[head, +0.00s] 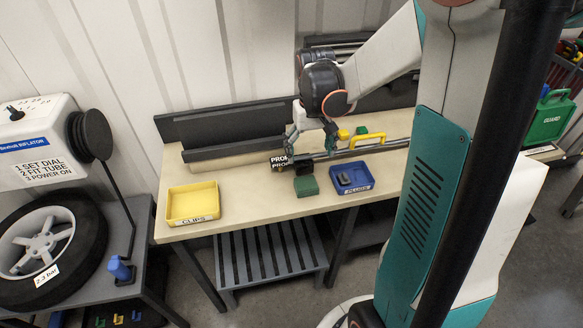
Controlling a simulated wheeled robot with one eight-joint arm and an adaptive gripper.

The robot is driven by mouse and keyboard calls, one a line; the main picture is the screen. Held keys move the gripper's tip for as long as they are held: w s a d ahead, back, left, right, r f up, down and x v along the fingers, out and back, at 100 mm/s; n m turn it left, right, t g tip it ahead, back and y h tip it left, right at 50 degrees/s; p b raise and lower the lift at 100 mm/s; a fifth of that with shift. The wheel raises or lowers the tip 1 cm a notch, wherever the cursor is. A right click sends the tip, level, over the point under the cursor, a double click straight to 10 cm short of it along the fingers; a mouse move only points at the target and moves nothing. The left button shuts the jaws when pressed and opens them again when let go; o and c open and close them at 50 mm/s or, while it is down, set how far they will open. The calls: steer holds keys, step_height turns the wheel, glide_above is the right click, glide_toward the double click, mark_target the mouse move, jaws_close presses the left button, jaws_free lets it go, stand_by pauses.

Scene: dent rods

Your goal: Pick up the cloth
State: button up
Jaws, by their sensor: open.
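No thing in the head view shows plainly as a cloth. A small dark green block-like thing (306,186) lies near the front edge of the workbench (245,215); it may be a folded cloth, but I cannot tell. My gripper (311,144) is open above the bench, behind the green thing and apart from it. I see nothing held between the fingers.
A yellow CLIPS tray (193,204) stands at the bench's left and a blue PLUGS tray (351,179) right of the green thing. A yellow handle-like piece (367,140) is by the rod. Dark rails (222,125) line the back. The front between the trays is mostly clear.

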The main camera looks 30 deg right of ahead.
steer(key=b, duration=0.3)
glide_above(306, 183)
steer(key=f, duration=0.8)
steer(key=shift+d+f, duration=0.25)
steer(key=shift+d, duration=0.15)
steer(key=shift+a+f+b, duration=0.15)
steer(key=shift+f+b, duration=0.4)
steer(key=shift+f, duration=0.8)
steer(key=shift+a+f+b, duration=0.15)
steer(key=shift+f+b, duration=0.35)
steer(key=shift+f, duration=0.85)
steer(key=shift+r, duration=0.1)
steer(key=c, duration=0.9)
